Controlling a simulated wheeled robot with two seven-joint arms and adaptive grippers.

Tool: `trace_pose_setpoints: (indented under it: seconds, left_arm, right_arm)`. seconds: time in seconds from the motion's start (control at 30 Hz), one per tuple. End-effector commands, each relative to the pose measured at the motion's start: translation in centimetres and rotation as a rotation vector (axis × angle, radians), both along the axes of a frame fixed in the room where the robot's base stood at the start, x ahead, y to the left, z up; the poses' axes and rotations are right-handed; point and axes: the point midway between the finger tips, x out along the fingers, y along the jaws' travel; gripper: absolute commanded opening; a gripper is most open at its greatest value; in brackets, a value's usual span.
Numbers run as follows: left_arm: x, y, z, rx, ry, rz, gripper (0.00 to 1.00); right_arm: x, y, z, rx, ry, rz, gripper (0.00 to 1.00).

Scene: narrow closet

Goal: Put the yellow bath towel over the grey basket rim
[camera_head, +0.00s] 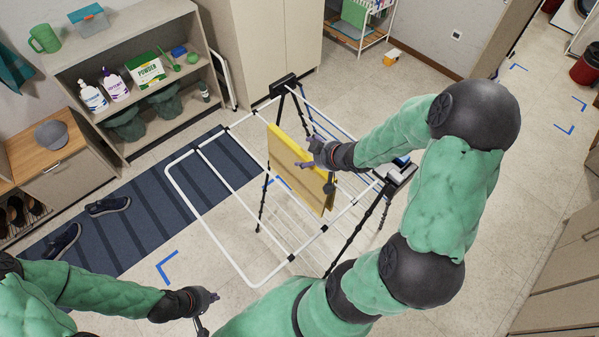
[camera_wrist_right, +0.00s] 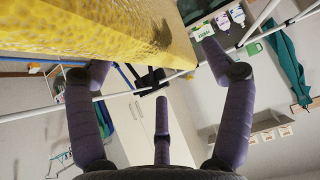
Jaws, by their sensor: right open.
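The yellow bath towel (camera_head: 292,165) hangs folded over a rail of the drying rack (camera_head: 220,243) in the middle of the head view. Its yellow cloth (camera_wrist_right: 100,28) fills the upper left of the right wrist view. My right gripper (camera_head: 310,163) is at the towel's near side in the head view. In the right wrist view its fingers (camera_wrist_right: 160,85) are spread, with no cloth held between them. My left gripper (camera_head: 208,303) is low at the left, away from the rack; its opening is unclear. I cannot make out a grey basket.
A shelf unit (camera_head: 140,85) with bottles and a powder box stands at the back left. A striped rug (camera_head: 150,215) with shoes lies before it. A white cart (camera_head: 362,25) stands at the back. Floor right of the rack is clear.

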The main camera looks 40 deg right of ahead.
Motion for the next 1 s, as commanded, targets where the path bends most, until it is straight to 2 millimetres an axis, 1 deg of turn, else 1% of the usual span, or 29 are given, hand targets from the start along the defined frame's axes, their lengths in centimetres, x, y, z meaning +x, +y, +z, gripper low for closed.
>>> trace_pose_setpoints:
  seconds: [0.17, 0.33, 0.43, 0.53, 0.77, 0.8, 0.87, 0.9, 0.97, 1.0]
  left_arm:
    - [0.0, 0.0, -0.5, 0.0, -0.001, 0.0, 0.0]
    - [0.0, 0.0, -1.4, 0.0, -0.001, 0.0, 0.0]
    - [0.0, 0.0, -1.9, 0.0, -0.001, 0.0, 0.0]
    - [0.0, 0.0, -2.1, 0.0, -0.001, 0.0, 0.0]
    - [0.0, 0.0, -2.1, 0.0, -0.001, 0.0, 0.0]
    - [0.0, 0.0, -2.1, 0.0, -0.001, 0.0, 0.0]
    - [0.0, 0.0, -2.1, 0.0, -0.001, 0.0, 0.0]
    - [0.0, 0.0, -2.1, 0.0, -0.001, 0.0, 0.0]
    - [0.0, 0.0, -2.1, 0.0, -0.001, 0.0, 0.0]
    - [0.0, 0.0, -2.1, 0.0, -0.001, 0.0, 0.0]
  right_arm:
    - [1.0, 0.0, -0.6, -0.001, -0.001, 0.001, 0.81]
    - [3.3, -0.1, -1.8, -0.001, -0.001, 0.003, 0.81]
    - [4.1, -0.1, -2.7, 0.0, 0.001, 0.001, 0.81]
    - [4.6, 0.0, -3.1, 0.0, 0.0, 0.0, 0.81]
    - [4.7, 0.0, -3.1, 0.0, 0.0, 0.0, 0.81]
    - [4.7, -0.1, -3.1, 0.0, 0.0, 0.0, 0.78]
    - [4.7, -0.1, -3.1, -0.001, 0.0, -0.001, 0.61]
    - [4.7, -0.1, -3.1, -0.001, 0.0, -0.001, 0.5]
    - [4.7, -0.1, -3.1, -0.001, 0.0, -0.001, 0.33]
    - [4.6, -0.1, -3.1, -0.001, 0.0, -0.001, 0.22]
